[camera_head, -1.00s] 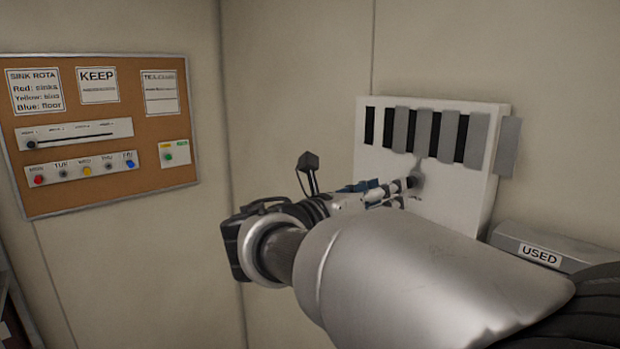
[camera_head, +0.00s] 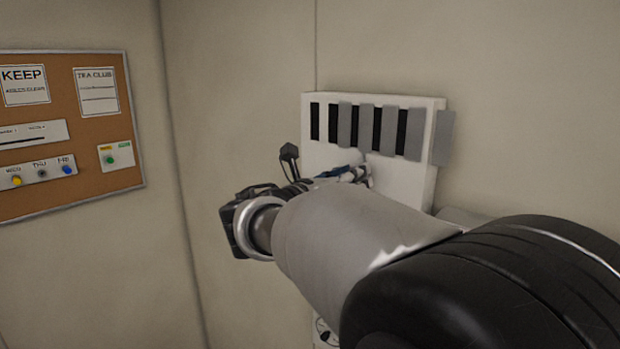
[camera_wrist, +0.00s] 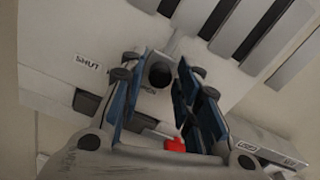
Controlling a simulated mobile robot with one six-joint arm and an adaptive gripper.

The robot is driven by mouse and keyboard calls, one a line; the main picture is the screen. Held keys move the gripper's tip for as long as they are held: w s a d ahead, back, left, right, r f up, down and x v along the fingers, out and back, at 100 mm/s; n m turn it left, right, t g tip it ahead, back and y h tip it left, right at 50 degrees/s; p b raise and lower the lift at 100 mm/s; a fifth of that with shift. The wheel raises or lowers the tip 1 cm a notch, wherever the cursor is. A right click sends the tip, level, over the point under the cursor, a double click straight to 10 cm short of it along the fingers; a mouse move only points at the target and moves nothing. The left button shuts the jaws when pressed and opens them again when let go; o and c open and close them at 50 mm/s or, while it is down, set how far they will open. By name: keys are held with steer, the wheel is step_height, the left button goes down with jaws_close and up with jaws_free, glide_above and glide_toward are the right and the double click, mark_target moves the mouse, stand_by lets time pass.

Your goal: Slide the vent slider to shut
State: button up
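The vent (camera_head: 404,186) is a white panel on the wall with dark upright slots, partly covered by a grey slatted slider (camera_head: 413,134) whose last slat juts past the panel's right edge. In the wrist view a grey stem runs from the slats to a round dark knob (camera_wrist: 160,74). A "SHUT" label (camera_wrist: 88,64) is on the panel left of the knob. My gripper (camera_wrist: 164,72) has its blue-padded fingers apart, one each side of the knob. A gap shows on the right; contact on the left is unclear. In the head view my arm hides the knob.
A "USED" box (camera_wrist: 248,146) sits beside the panel at lower right in the wrist view. A red object (camera_wrist: 174,145) shows below the knob between the fingers. A corkboard (camera_head: 118,165) with notices and coloured buttons hangs on the left wall. The wall between is bare.

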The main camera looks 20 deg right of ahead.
jaws_close()
stand_by(0.3)
